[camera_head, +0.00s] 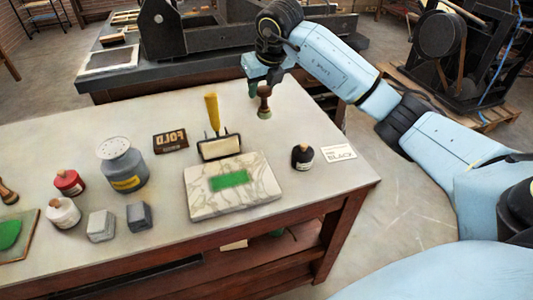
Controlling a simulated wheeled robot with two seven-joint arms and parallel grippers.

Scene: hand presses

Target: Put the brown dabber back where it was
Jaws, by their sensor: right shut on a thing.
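My right gripper (263,79) is shut on the brown dabber (264,98) near the back right of the table. The dabber hangs upright with its greenish pad facing down. Whether the pad touches the table or hovers just above it, I cannot tell. A second brown dabber (8,193) lies at the far left edge, partly cut off. My left gripper is out of view.
A marble slab (205,202) with a green ink patch (229,180), a yellow-handled roller (219,146), a black bottle (302,158) and a "BLACK" card (338,153) stand nearby. Bottles and a grey can (123,165) are left. The back right tabletop is clear.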

